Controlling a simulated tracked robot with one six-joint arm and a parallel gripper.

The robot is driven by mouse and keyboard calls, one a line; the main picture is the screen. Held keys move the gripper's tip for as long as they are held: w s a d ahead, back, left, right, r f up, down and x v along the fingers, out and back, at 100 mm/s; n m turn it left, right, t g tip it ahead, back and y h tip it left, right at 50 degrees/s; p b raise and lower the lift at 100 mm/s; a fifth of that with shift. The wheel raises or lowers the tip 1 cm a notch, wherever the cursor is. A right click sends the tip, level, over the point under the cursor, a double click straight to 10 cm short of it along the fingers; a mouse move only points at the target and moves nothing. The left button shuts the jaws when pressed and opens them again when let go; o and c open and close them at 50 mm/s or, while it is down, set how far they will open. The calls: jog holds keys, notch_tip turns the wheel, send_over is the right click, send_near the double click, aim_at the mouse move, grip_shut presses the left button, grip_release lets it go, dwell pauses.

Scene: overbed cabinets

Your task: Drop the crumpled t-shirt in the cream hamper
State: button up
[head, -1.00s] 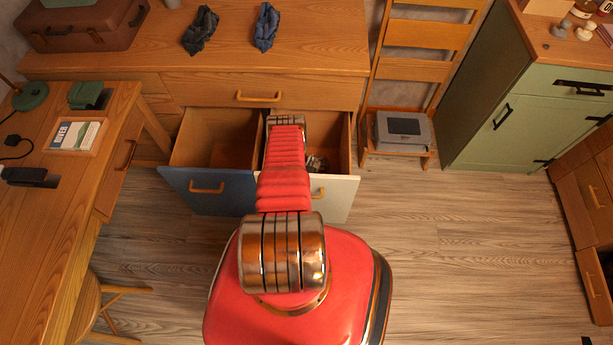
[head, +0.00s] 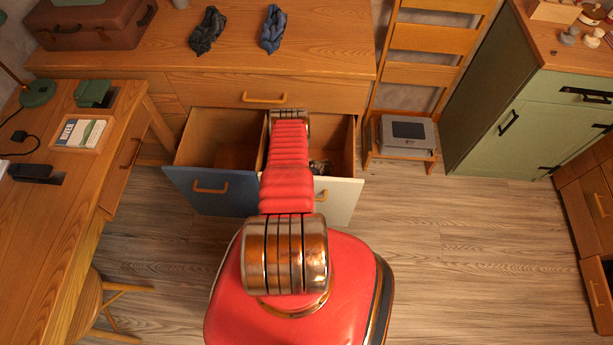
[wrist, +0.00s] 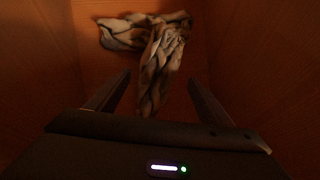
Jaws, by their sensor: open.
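The cream hamper (head: 338,200) is a pulled-out bin with a cream front, beside the blue-fronted one. A crumpled cloth with light and dark folds, likely the t-shirt, lies at the bottom of a wooden bin in the wrist view (wrist: 165,55). A small patch of it shows in the cream hamper in the head view (head: 321,167). My gripper (wrist: 160,84) is open inside the bin, with the cloth beyond and partly between its fingers in the picture. I cannot tell whether they touch. In the head view my arm hides the gripper and part of the hamper.
The blue hamper (head: 213,190) stands open on the left. Two other crumpled cloths, dark grey (head: 207,31) and blue-grey (head: 272,29), lie on the dresser top (head: 330,50). A desk (head: 60,190) is at left, a ladder rack (head: 425,70) at right. The right floor is clear.

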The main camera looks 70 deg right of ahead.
jog(key=shift+v, duration=3)
jog(key=shift+w, duration=0.1)
